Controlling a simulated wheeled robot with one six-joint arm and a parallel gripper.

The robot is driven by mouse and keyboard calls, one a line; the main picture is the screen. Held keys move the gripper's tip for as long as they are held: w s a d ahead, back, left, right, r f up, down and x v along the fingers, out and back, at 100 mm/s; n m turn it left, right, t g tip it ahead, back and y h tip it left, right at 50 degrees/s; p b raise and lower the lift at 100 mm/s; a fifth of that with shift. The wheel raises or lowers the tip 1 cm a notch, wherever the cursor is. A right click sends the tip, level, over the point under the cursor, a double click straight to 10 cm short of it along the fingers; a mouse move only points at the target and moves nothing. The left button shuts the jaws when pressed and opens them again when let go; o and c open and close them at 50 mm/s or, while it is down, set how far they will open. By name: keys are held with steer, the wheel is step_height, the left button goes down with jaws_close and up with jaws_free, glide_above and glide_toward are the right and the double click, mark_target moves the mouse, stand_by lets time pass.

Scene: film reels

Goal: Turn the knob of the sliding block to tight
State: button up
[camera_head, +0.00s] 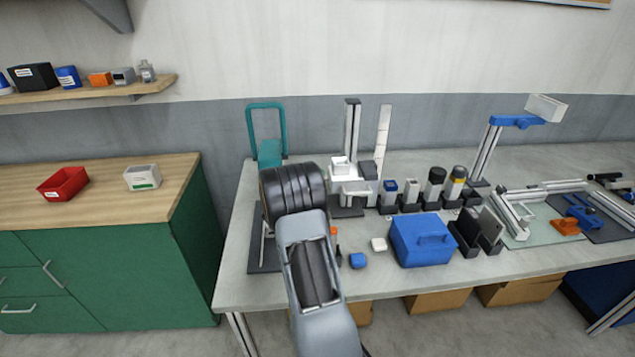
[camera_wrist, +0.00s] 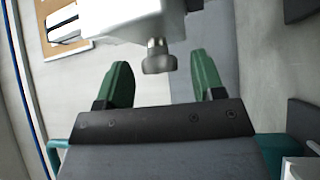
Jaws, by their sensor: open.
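The sliding block is a white block (camera_wrist: 130,18) at the top of the wrist view, beside a grey upright strip. Its knob (camera_wrist: 157,57) is a small grey metal knob on a short stem, sticking out of the block towards my gripper. My gripper (camera_wrist: 160,75) is open, with one green finger on each side of the knob and a clear gap to both. The knob's marking does not show. In the head view, white blocks (camera_head: 350,188) sit low on the upright column (camera_head: 352,130). There my arm hides the gripper's fingers, and I cannot make out the knob.
A teal frame (camera_head: 267,118) stands left of the column. Black and grey canisters (camera_head: 434,185) stand to its right. A blue box (camera_head: 421,240), a small blue block (camera_head: 358,261) and a white block (camera_head: 379,244) lie in front. The bench's front left edge (camera_head: 235,297) is bare.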

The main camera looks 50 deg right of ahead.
steer(key=c, duration=0.9)
steer(key=m+g+h+b, duration=0.1)
steer(key=m+b, duration=0.1)
steer(key=b, duration=0.1)
steer(key=m+h+b, duration=0.1)
steer(key=m+b, duration=0.1)
steer(key=b, duration=0.2)
steer(key=m+g+h+b, duration=0.1)
steer(key=m+h+b, duration=0.1)
steer(key=b, duration=0.2)
steer(key=shift+w+d+f+g, duration=0.1)
steer(key=shift+f+g, duration=0.2)
steer(key=shift+f, duration=0.1)
steer(key=shift+r+m+b, duration=0.1)
steer(key=shift+m+b, duration=0.2)
steer(key=o, duration=0.9)
